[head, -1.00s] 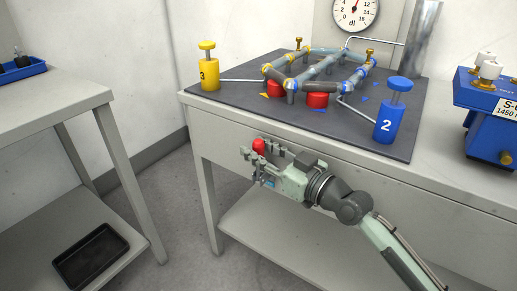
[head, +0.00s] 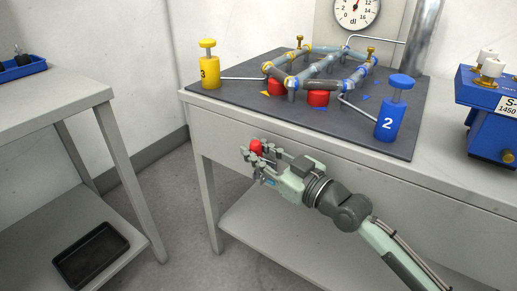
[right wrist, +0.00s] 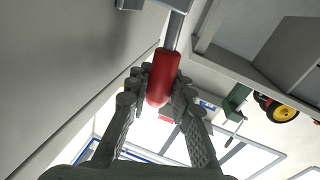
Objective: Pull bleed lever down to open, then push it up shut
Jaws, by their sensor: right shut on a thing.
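The bleed lever has a red grip (head: 255,146) in front of the bench's front panel, below the worktop edge. In the right wrist view the red grip (right wrist: 163,78) sits on a grey metal rod (right wrist: 174,30) that runs up to a bracket at the top. My right gripper (head: 259,152) is shut on the red grip, with a finger on each side of it in the right wrist view (right wrist: 161,88). The lever's mount is hidden in the head view. My left gripper is not in view.
The bench (head: 205,140) carries a dark mat with a pipe loop (head: 320,84), a yellow cylinder (head: 209,70), a blue cylinder (head: 391,118) and a gauge (head: 357,10). A side table (head: 55,98) stands left, with a black tray (head: 91,255) on its lower shelf. Floor between is clear.

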